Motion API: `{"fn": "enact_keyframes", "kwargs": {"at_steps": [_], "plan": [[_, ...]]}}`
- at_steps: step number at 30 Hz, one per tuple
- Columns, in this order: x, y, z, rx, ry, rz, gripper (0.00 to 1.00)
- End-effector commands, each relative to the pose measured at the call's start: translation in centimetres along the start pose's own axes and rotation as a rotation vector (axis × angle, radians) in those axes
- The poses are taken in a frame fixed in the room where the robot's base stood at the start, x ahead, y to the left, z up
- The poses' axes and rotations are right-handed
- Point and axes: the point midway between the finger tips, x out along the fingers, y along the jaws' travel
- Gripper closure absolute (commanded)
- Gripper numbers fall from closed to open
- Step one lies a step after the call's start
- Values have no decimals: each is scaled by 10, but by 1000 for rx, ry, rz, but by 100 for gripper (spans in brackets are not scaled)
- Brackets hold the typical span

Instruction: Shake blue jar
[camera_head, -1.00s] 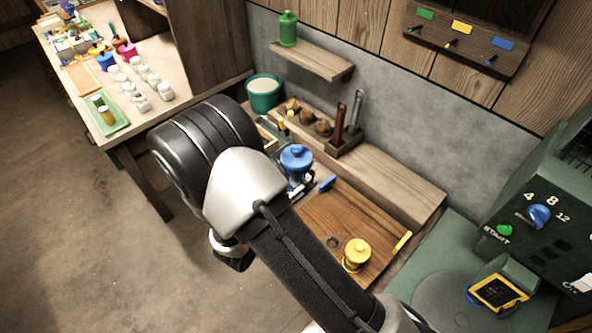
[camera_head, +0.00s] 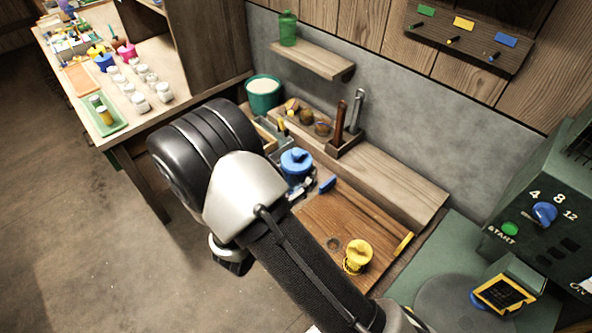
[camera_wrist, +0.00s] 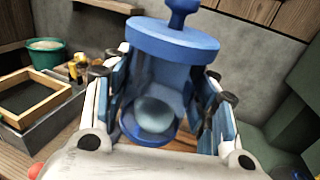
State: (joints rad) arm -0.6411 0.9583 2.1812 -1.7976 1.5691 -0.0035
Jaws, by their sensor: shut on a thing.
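The blue jar (camera_wrist: 172,75) has a blue lid with a knob and clear sides. A pale rounded lump shows inside it near the base. My gripper (camera_wrist: 160,110) is shut on the jar, one finger on each side of its body, in the wrist view. The jar is close to upright there, with a slight tilt. In the head view the blue jar (camera_head: 296,165) shows above the bench beyond my arm.
A yellow jar (camera_head: 357,257) stands on the wooden board (camera_head: 335,215). A green bucket (camera_head: 263,92) and a tool holder (camera_head: 345,146) stand behind. A green jar (camera_head: 288,29) sits on a shelf (camera_head: 318,60). A green machine (camera_head: 545,215) is at the right.

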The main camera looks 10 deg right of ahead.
Motion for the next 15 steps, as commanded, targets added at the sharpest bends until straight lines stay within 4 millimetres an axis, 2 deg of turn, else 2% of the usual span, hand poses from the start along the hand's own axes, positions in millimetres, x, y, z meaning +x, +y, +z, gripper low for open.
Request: {"fn": "enact_keyframes", "kwargs": {"at_steps": [9,11,15], "plan": [[0,0,4,3,-3,0,83],[0,0,11,3,-3,0,83],[0,0,40,4,-3,0,83]]}}
